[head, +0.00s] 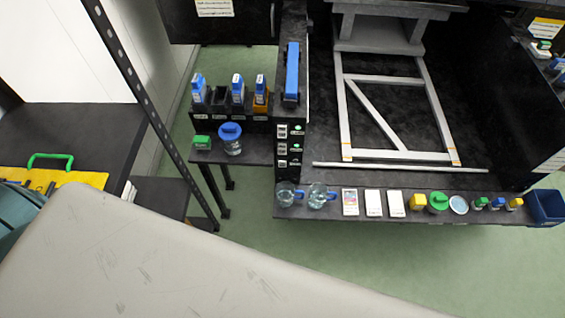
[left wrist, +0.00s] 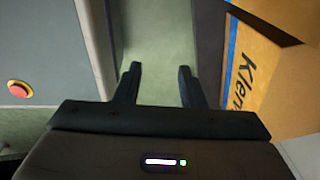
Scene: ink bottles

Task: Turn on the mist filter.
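I cannot pick out the mist filter for certain in either view. In the head view, a black upright panel (head: 289,161) carries several small white switch-like plates with green marks. In the left wrist view, a grey housing (left wrist: 45,45) on the left bears a red round button (left wrist: 18,89) with a yellowish ring. My left gripper (left wrist: 158,82) is open, its two black fingers apart with nothing between them, over green floor. The red button is to the left of the fingers, apart from them. Neither gripper shows in the head view, and my right gripper is in no frame.
A cardboard box (left wrist: 285,75) with blue tape stands close to the right of the left gripper. A black shelf (head: 400,208) holds jars, cards and small bottles. A blue-lidded jar (head: 231,140) stands on a side shelf. A pale scuffed surface (head: 180,260) fills the lower left.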

